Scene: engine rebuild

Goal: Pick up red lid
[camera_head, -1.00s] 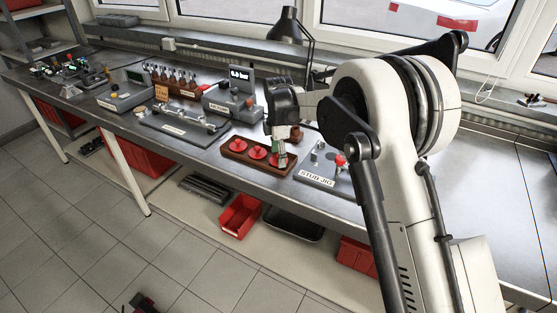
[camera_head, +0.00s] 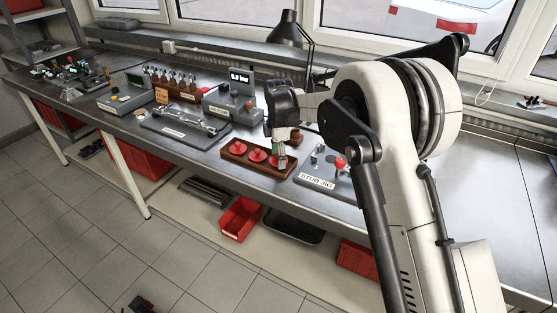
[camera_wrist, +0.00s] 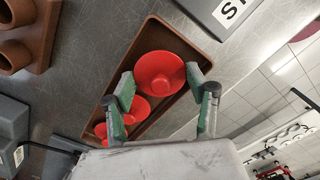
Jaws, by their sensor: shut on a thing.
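Several red lids sit in a brown tray (camera_head: 262,168) on the bench. My gripper (camera_wrist: 160,82) is at the right end of the tray, pointing down. In the wrist view its two green-padded fingers are on either side of the nearest red lid (camera_wrist: 158,65), a round disc with a raised knob. My gripper is shut on this lid, though the exact contact is hard to see. Two more red lids (camera_wrist: 136,109) lie further along the tray, partly behind the left finger. In the head view the other lids (camera_head: 238,148) show left of my gripper (camera_head: 281,153).
A grey stud jig plate (camera_head: 317,180) lies just right of the tray. A brown block with round cups (camera_wrist: 25,45) stands close behind it. Grey fixtures (camera_head: 185,127) and a black desk lamp (camera_head: 287,27) stand further left and back.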

